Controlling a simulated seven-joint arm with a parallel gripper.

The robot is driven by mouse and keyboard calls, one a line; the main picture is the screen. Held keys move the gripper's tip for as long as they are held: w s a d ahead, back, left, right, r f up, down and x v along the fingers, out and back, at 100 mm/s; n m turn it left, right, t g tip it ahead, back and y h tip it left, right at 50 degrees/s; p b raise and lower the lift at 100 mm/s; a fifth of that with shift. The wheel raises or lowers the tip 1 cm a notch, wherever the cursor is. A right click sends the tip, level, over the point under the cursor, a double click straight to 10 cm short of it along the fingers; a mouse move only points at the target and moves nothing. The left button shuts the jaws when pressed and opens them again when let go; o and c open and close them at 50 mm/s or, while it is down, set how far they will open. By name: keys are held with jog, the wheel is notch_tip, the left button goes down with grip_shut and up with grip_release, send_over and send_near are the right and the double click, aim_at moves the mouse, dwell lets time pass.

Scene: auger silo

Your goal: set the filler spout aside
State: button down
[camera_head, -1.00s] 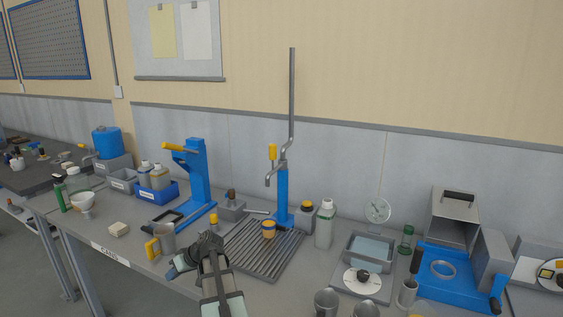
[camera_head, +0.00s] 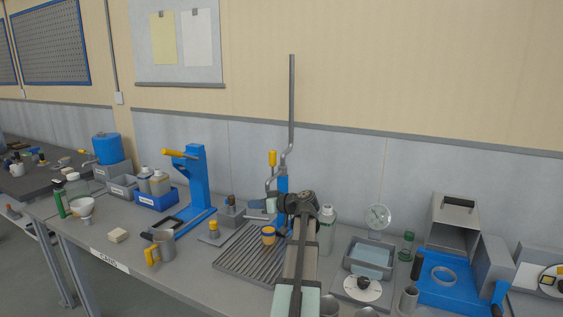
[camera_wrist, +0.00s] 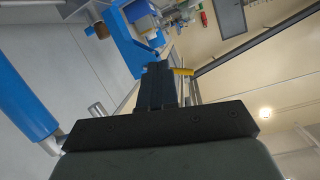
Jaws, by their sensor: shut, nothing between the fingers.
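The tall grey bent tube (camera_head: 291,105) rises beside a blue post, with a yellow handle (camera_head: 272,158) and a short hooked grey spout (camera_head: 267,184) at its left. I take this hooked piece for the filler spout. My gripper (camera_head: 257,206) points left, just below the hooked spout and in front of the post, and hides part of the post. Its fingers are together and hold nothing. In the wrist view the shut fingers (camera_wrist: 157,75) reach away from the camera, and a blue cylinder (camera_wrist: 15,105), likely the post, stands close at the left.
A white bottle (camera_head: 327,228) stands close at the right. A blue lever stand (camera_head: 196,180) and a grey mug (camera_head: 165,243) are left. Bare table shows at the front left.

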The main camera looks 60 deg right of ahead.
aim_at(275, 158)
jog(key=s+d+r+t+h, duration=0.1)
jog(key=s+d+r+h, duration=0.1)
jog(key=s+d+r, duration=0.2)
jog(key=s+d+r+t+h, duration=0.1)
jog(key=s+d+r, duration=0.4)
jog(key=s, duration=0.8)
notch_tip(275, 158, up, 4)
jog(key=shift+s+f+t+h, duration=0.1)
jog(key=shift+s+t+h, duration=0.1)
jog(key=shift+t+h, duration=0.15)
jog(key=x, duration=1.4)
jog(key=shift+d+f, duration=0.1)
jog(key=shift+w+h, duration=0.1)
jog(key=shift+h, duration=0.15)
